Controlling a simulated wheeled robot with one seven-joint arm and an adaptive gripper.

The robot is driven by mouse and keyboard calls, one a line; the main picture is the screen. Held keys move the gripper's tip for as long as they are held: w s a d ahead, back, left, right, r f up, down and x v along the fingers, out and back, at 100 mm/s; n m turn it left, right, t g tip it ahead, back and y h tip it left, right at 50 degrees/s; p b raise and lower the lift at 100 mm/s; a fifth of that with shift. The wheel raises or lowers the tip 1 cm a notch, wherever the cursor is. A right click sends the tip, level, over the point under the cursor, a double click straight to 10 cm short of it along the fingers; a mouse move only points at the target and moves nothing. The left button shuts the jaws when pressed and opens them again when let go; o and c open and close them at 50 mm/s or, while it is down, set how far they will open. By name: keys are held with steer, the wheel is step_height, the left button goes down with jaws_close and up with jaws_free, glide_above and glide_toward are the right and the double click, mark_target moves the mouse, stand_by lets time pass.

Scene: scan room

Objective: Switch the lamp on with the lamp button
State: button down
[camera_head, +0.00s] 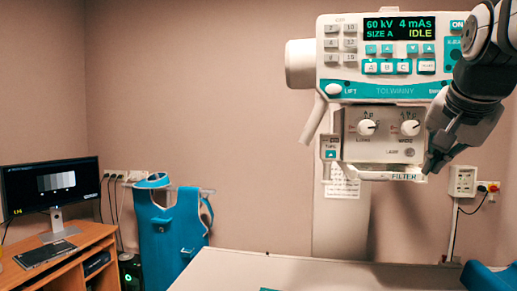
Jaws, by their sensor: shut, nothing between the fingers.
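The lamp button (409,152) is a small round grey button beside a small label on the lower front of the white collimator box (385,138), under the two round knobs. My gripper (431,166) comes in from the upper right and points down. Its fingers are shut and empty. In the picture its tips are just right of and slightly below the button, over the box's right edge. I cannot tell whether the tips touch the box. The button itself is in clear view. No lit lamp field stands out.
The X-ray head (375,60) shows "60 kV 4 mAs SIZE A IDLE" above the collimator. A FILTER rail (404,177) runs below the box. A pale table (300,272) lies beneath. At left are a desk (75,262) with a monitor (52,185) and a blue apron (165,230).

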mark_target(414, 154)
steer(key=shift+w, duration=0.1)
steer(key=shift+w+d+b, duration=0.1)
steer(key=shift+w+d, duration=0.3)
steer(key=shift+w, duration=0.95)
steer(key=shift+w+d+b, duration=0.1)
steer(key=shift+w+d, duration=0.3)
steer(key=shift+w, duration=1)
steer(key=shift+w+d+b, duration=0.1)
steer(key=shift+w+d, duration=0.3)
steer(key=shift+w, duration=0.95)
steer(key=shift+w, duration=0.15)
steer(key=shift+w+d, duration=0.15)
steer(key=shift+w, duration=0.1)
steer(key=shift+w+d, duration=0.1)
steer(key=shift+w, duration=0.25)
steer(key=shift+s+a, duration=0.2)
steer(key=shift+s, duration=0.55)
steer(key=shift+s+a+p, duration=0.1)
steer(key=shift+s+a, duration=0.15)
steer(key=shift+s, duration=0.55)
steer(key=shift+s+a+p, duration=0.15)
steer(key=shift+s+a, duration=0.1)
steer(key=shift+s, duration=0.6)
steer(key=shift+s+a+p, duration=0.1)
steer(key=shift+s+a, duration=0.15)
steer(key=shift+s, duration=0.55)
